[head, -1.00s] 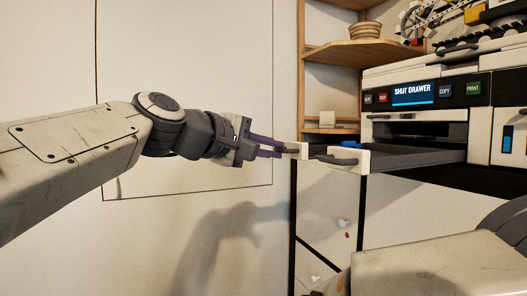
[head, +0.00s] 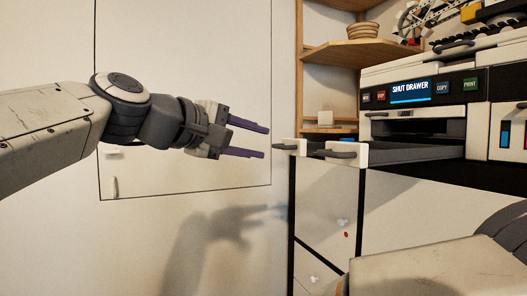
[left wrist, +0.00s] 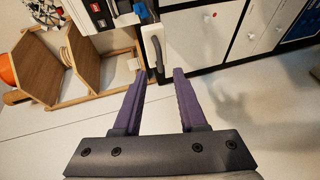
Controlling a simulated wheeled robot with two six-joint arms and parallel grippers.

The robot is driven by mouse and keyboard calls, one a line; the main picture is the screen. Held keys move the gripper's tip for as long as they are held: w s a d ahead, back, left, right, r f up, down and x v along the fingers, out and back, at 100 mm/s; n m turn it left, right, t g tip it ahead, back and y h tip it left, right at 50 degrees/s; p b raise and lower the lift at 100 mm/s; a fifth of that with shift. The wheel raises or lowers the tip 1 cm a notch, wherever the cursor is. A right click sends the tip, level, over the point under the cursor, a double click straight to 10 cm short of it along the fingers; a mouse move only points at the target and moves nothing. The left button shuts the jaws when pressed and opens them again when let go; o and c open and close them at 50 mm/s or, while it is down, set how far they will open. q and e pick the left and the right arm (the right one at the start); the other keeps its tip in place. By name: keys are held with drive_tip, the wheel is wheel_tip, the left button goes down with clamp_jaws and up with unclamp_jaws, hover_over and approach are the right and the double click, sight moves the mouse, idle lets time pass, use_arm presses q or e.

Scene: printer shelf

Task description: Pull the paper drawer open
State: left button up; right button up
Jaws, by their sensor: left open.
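The paper drawer (head: 400,153) is a dark tray that stands out to the left from the printer (head: 428,92). Its white front end (head: 362,153) has a dark grey handle (head: 340,154); the handle also shows in the left wrist view (left wrist: 156,56). A second white end piece with a dark handle (head: 285,146) shows farther left. My left gripper (head: 266,141) has two purple fingers, open and empty. It is left of the handles and apart from them. In the left wrist view, the handle is just beyond the gap between the fingertips (left wrist: 158,74). My right gripper is out of view.
The printer's screen (head: 410,92) reads "SHUT DRAWER". Wooden shelves (head: 340,50) with a bowl (head: 362,31) stand behind. A white cabinet (head: 390,210) is below the drawer. The space left of the drawer, before the wall panel, is free.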

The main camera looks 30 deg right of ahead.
use_arm(q)
drive_tip(key=b+v, duration=0.1)
drive_tip(key=v, duration=0.5)
drive_tip(key=shift+a+f, duration=0.15)
